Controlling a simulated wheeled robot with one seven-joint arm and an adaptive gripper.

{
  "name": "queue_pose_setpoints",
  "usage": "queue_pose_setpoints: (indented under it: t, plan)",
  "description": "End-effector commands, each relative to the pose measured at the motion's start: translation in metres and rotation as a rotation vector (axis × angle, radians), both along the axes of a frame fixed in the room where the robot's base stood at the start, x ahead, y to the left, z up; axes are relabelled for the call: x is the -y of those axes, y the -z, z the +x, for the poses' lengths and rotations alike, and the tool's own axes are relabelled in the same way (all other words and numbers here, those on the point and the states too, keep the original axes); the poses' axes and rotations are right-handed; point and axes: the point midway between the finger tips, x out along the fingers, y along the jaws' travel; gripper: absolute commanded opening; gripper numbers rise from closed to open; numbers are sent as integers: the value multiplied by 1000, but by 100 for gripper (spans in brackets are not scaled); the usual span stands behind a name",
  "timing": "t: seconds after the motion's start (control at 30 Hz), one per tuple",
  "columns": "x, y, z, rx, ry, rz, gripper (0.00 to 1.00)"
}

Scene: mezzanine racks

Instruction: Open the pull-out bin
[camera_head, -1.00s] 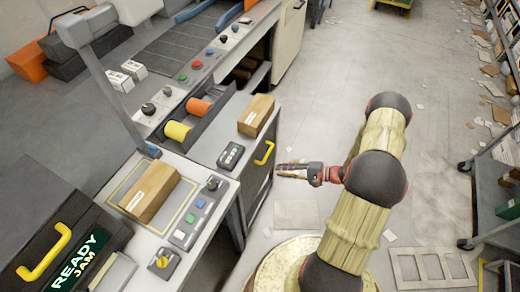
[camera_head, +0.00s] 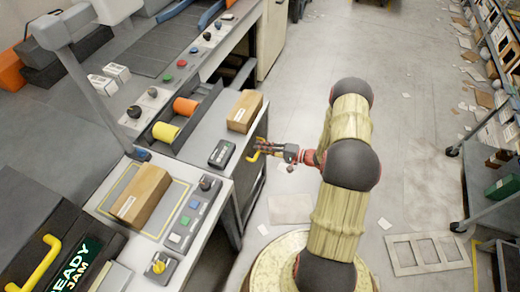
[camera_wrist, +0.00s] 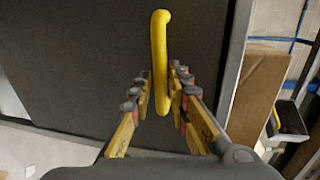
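The pull-out bin has a dark front panel (camera_wrist: 90,60) that fills most of the wrist view. Its yellow handle (camera_wrist: 159,50) stands out from the panel; in the head view it shows beside my fingertips (camera_head: 256,152). My gripper (camera_wrist: 161,100) is open, with one finger on each side of the handle's near end. I see small gaps between the fingers and the handle, so it is not clamped. In the head view my gripper (camera_head: 268,150) reaches left to the bin front. The bin looks closed, its front in line with the cabinet.
A cardboard box (camera_head: 244,111) sits on top of the cabinet, near a small keypad (camera_head: 222,153). Another box (camera_head: 141,194) lies on the left counter beside a button panel (camera_head: 194,217). Floor behind my arm is mostly clear, with scattered papers and a flat frame (camera_head: 428,253).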

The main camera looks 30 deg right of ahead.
Motion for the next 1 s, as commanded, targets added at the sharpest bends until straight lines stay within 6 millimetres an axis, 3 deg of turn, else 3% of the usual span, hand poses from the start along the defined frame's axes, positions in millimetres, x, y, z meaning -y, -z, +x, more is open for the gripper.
queue_pose_setpoints:
  t: [0.37, 0.7, 1.0]
  plan:
    - [-5, 1, 7, -1, 0, 1, 18]
    - [-5, 1, 6, -1, 0, 1, 0]
    - [-5, 2, 6, -1, 0, 0, 0]
